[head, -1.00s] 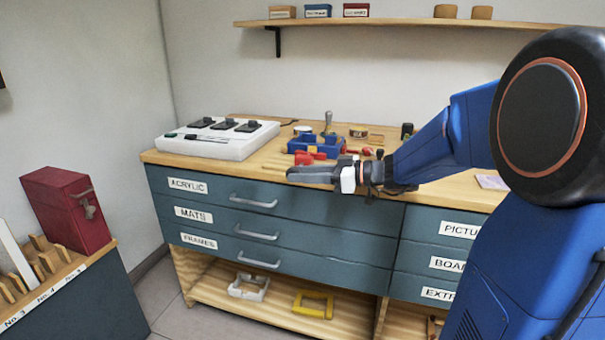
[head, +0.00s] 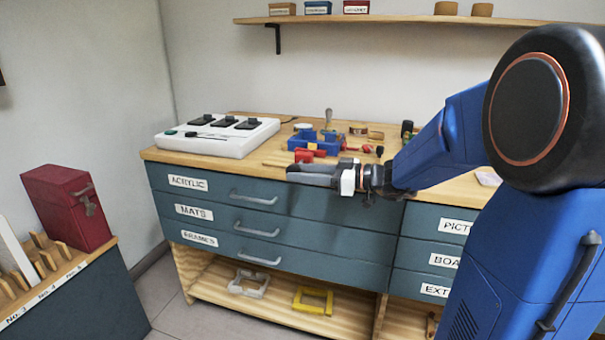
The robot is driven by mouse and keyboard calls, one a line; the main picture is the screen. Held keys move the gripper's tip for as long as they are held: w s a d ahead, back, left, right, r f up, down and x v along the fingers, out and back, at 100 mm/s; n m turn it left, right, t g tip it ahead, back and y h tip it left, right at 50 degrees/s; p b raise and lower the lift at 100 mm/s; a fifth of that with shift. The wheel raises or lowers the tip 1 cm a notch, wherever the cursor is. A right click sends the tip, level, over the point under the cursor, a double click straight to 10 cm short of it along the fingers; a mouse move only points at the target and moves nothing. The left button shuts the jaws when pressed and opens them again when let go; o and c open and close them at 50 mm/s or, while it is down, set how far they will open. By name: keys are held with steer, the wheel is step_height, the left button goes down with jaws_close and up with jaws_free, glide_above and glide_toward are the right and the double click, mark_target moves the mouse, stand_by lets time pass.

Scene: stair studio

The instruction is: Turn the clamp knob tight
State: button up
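A blue clamp-like fixture (head: 326,146) sits on the wooden bench top (head: 265,150). I cannot tell for sure which small part is the clamp knob. My gripper (head: 292,172) points left at the bench's front edge, in front of the red part in the picture. Its grey fingers overlap in this view, so their gap is hidden. I cannot tell whether it touches anything. No held object shows.
A white control box (head: 218,143) stands on the bench at left. Small red, black and wooden items (head: 375,135) lie behind my wrist. Teal drawers (head: 270,210) are below the bench top. A red box (head: 66,206) stands at the far left. A wall shelf (head: 400,19) runs above.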

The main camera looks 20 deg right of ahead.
steer(key=shift+d, duration=0.15)
steer(key=v, duration=1.7)
steer(key=shift+s+r, duration=0.1)
steer(key=shift+r, duration=0.05)
stand_by(0.6)
